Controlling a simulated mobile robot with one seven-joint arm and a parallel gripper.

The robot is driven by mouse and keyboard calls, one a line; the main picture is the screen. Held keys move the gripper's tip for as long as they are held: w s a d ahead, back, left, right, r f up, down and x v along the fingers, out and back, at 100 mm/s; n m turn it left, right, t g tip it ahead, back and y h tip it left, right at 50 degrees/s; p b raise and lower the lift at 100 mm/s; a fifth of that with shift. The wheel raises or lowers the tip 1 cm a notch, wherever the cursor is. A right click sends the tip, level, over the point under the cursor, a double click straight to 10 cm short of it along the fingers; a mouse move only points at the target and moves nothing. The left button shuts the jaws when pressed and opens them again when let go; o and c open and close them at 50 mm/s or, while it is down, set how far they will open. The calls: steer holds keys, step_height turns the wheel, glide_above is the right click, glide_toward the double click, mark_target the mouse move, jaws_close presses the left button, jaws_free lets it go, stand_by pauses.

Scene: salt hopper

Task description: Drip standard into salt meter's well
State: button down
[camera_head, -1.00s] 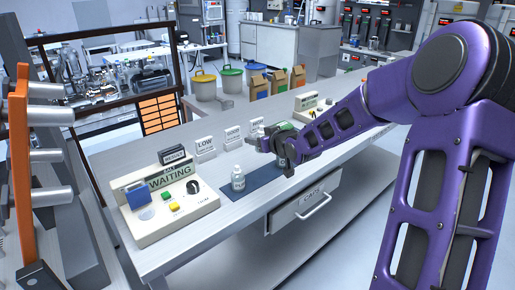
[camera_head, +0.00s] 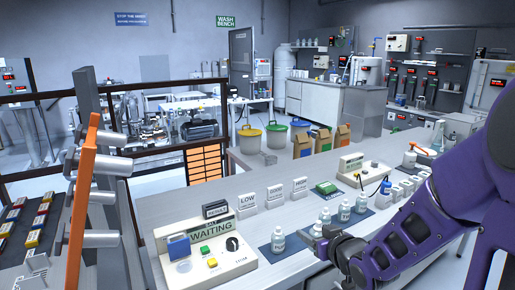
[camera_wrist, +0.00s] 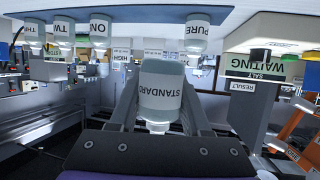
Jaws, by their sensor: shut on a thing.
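My gripper (camera_head: 320,242) is shut on the white bottle labelled STANDARD (camera_wrist: 162,92). In the wrist view it fills the middle between the two fingers, its label upside down. In the head view the held bottle (camera_head: 317,229) appears over the bench, right of the PURE bottle (camera_head: 278,239). The salt meter (camera_head: 205,250) stands to the left, its screen reading WAITING. It has a raised blue flap (camera_head: 178,247), with a pale round spot just in front that may be the well. The meter's screen also shows in the wrist view (camera_wrist: 264,61).
Bottles ONE (camera_wrist: 99,32), TWO (camera_wrist: 63,36) and THREE (camera_wrist: 34,34) stand beyond my gripper. LOW (camera_head: 247,201), GOOD (camera_head: 274,194) and HIGH (camera_head: 300,187) signs line the back. A second meter (camera_head: 363,174) sits farther right. Bench between PURE and the meter is clear.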

steer(key=shift+s, duration=0.3)
steer(key=a+y+b, duration=0.1)
steer(key=a, duration=0.5)
steer(key=w+a+r+y+b, duration=0.1)
steer(key=a+b, duration=0.1)
steer(key=a, duration=0.4)
steer(key=w+a+r+g+y+b, duration=0.1)
steer(key=a, duration=0.6)
steer(key=shift+w+n, duration=0.25)
steer(key=shift+n, duration=0.15)
steer(key=s+a+r+b, duration=0.1)
steer(key=a, duration=0.4)
steer(key=s+a+r+g+y+b, duration=0.1)
steer(key=s+a, duration=0.1)
steer(key=a, duration=0.3)
steer(key=s+a+r+y+b, duration=0.1)
steer(key=s+a, duration=0.1)
steer(key=a, duration=0.3)
steer(key=shift+s+a+r+g, duration=0.15)
steer(key=shift+a+r+g, duration=0.15)
steer(key=shift+a+r, duration=0.1)
steer(key=shift+r+p, duration=0.1)
steer(key=shift+p, duration=0.55)
